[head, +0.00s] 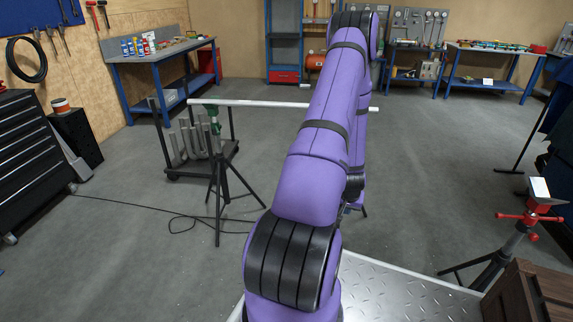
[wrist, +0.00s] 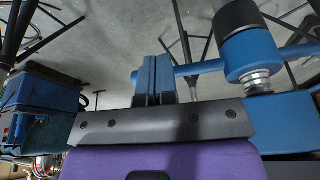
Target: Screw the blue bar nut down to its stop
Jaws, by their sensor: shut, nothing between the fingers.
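The blue bar nut (wrist: 247,55) is at the upper right of the wrist view, a round hub with a black top and a bar through it. Its left arm (wrist: 200,67) runs to the left and passes behind my gripper fingers. Its tip shows just left of them. The right arm leaves the picture's right edge. Bright silver thread (wrist: 258,82) shows between the hub and a blue body (wrist: 285,115) below. My gripper (wrist: 154,62) has its two blue fingers together, empty, in front of the bar; I cannot tell whether they touch it. The head view hides gripper and nut behind my purple arm.
A long pale pipe (head: 250,104) lies across a stand (head: 217,170) left of my arm. A red-handled tripod stand (head: 520,228) and a wooden crate (head: 530,295) are at right. Workbenches line the back.

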